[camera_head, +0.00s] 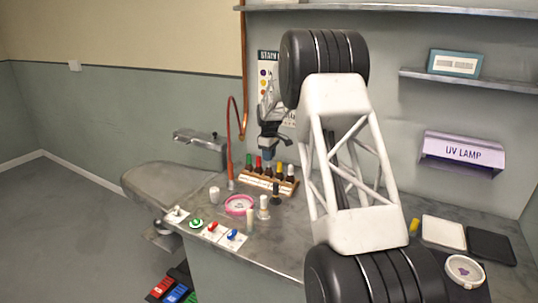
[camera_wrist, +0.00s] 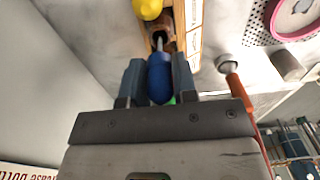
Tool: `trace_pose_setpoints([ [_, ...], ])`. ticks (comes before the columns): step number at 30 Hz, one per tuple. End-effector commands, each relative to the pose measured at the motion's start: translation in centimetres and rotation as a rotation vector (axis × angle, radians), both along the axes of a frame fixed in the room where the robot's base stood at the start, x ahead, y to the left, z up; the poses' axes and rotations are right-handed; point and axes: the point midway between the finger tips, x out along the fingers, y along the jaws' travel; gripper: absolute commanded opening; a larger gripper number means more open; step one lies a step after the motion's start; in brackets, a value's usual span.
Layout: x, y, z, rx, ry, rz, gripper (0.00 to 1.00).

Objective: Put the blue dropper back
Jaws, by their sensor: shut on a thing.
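My gripper (camera_wrist: 158,76) is shut on the bulb of the blue dropper (camera_wrist: 160,82), one finger on each side. The dropper's thin stem points away from the gripper, toward a brown bottle (camera_wrist: 166,42) in the wooden rack (camera_wrist: 190,45). The stem's end lines up with the bottle's mouth; I cannot tell whether it is inside. In the head view my gripper (camera_head: 270,145) is above the rack (camera_head: 262,184), with a little blue showing below the fingers. A yellow dropper bulb (camera_wrist: 148,8) is beside that bottle. The rack holds several bottles, including red-topped (camera_head: 258,162) and green-topped (camera_head: 249,160) ones.
A pink-rimmed dish (camera_head: 239,205), a white cup (camera_head: 214,193), and a dark bottle (camera_head: 276,194) stand in front of the rack. A red hose (camera_head: 230,140) rises to its left. Trays (camera_head: 444,232) lie at the right. A UV lamp (camera_head: 463,152) is on the wall.

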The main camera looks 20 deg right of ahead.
Motion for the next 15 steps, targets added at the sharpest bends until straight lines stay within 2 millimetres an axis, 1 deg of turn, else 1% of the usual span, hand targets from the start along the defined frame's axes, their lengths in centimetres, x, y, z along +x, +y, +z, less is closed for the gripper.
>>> trace_pose_setpoints([
  [7,0.01,0.0,-0.5,0.0,0.0,0.0,0.05],
  [15,0.01,-0.01,-0.64,0.0,0.0,0.0,0.05],
])
